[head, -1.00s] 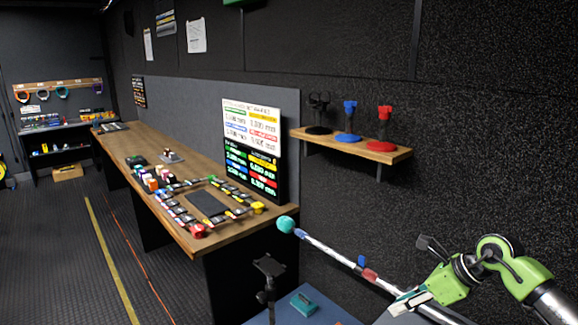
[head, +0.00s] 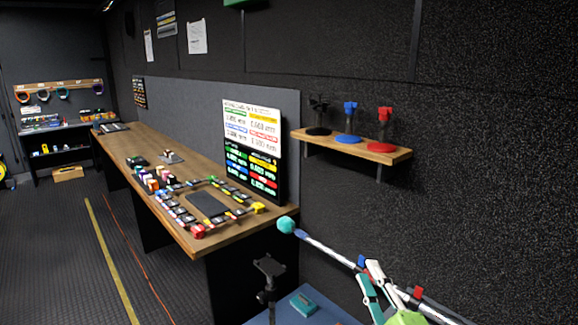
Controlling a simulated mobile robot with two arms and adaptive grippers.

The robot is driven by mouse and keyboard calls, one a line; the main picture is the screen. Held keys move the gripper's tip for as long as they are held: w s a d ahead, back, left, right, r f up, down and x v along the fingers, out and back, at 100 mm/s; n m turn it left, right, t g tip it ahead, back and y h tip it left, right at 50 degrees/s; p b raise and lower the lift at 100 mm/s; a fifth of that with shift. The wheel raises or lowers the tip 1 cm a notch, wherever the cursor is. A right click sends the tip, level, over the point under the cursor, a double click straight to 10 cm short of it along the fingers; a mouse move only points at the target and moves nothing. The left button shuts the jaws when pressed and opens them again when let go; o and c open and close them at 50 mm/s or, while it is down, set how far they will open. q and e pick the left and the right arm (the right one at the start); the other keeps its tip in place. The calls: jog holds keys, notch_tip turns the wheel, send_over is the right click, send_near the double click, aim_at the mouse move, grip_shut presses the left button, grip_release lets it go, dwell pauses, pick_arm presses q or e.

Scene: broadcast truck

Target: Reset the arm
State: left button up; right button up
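My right gripper (head: 368,270) is at the lower right in the head view. Its two teal and white fingers point up and left, with a gap between the tips. It looks open. The fingers overlap a slim pole (head: 325,246) in the picture; I cannot tell whether they touch it. The pole slants from the lower right up to a teal ball (head: 286,225) at its far end. Most of my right arm is below the frame. My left gripper is not in view.
A wooden desk (head: 190,225) with several small coloured items runs along the wall. A wall shelf (head: 390,157) carries black, blue and red stands. A blue surface with a teal block (head: 303,304) and a dark post (head: 268,268) are below.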

jog(key=s+d+f+m+g+h, duration=0.35)
jog(key=s+f+m, duration=0.25)
jog(key=f, duration=0.3)
jog(key=s+d+f+m+g+h, duration=0.25)
jog(key=s+f+m+g, duration=0.25)
jog(key=s+f, duration=0.3)
jog(key=s+a+f+m+g+y, duration=0.15)
jog(key=s+f+g, duration=0.3)
jog(key=s, duration=0.55)
jog(key=s+a+f+m+g+y, duration=0.1)
jog(key=s+f+m+g, duration=0.15)
jog(key=s+f, duration=0.5)
notch_tip(320, 180, down, 26)
jog(key=s+g+b, duration=0.2)
jog(key=s, duration=0.1)
jog(key=s+d+f+g+b, duration=0.1)
jog(key=s+d+f, duration=0.1)
jog(key=s+f, duration=1.5)
jog(key=shift+d+f+n, duration=0.4)
